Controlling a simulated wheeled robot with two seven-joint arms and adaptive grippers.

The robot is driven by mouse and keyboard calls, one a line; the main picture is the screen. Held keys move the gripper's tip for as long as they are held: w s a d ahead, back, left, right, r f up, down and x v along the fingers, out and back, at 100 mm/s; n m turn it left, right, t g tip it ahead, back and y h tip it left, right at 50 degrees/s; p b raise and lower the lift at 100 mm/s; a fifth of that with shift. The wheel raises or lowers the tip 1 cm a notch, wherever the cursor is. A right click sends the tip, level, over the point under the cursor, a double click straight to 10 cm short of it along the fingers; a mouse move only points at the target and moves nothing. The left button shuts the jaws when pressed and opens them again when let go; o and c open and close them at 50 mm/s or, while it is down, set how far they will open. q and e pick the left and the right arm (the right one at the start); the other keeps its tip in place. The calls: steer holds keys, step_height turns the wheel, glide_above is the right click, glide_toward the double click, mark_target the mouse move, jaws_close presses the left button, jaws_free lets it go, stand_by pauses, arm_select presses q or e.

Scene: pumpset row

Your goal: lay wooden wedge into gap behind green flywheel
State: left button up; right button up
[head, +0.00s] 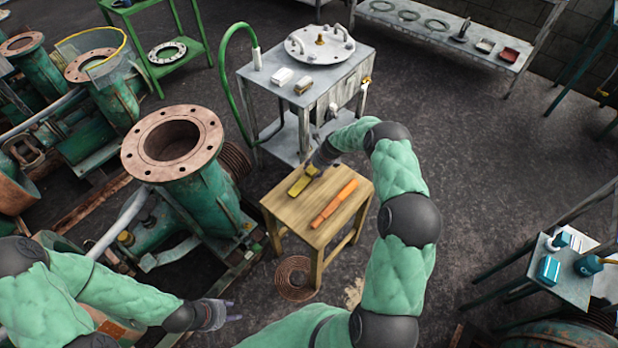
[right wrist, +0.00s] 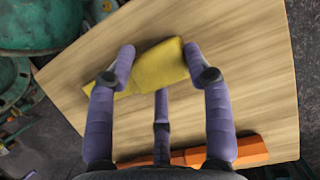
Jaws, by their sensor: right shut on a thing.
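A yellow tapered piece (head: 300,186), which looks like the wedge, lies on a small wooden stool (head: 281,212). My right gripper (head: 315,168) is at its far end. In the right wrist view the fingers (right wrist: 160,66) are shut on the yellow piece (right wrist: 158,68), one on each side, low over the stool top. I cannot tell whether the piece still touches the wood. My left gripper (head: 232,309) is open and empty, low at the bottom of the head view. I cannot make out for certain which green part is the flywheel, and no gap shows clearly.
An orange piece (head: 335,203) lies beside the yellow one on the stool. A green pump with a rusty flange (head: 205,140) stands left of the stool. A metal cart (head: 345,72) stands behind it. A copper-coloured coil (head: 294,279) lies on the floor. Open floor lies to the right.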

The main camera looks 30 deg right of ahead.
steer(key=shift+r+p, duration=2.2)
steer(key=shift+r, duration=0.3)
steer(key=shift+a, duration=0.1)
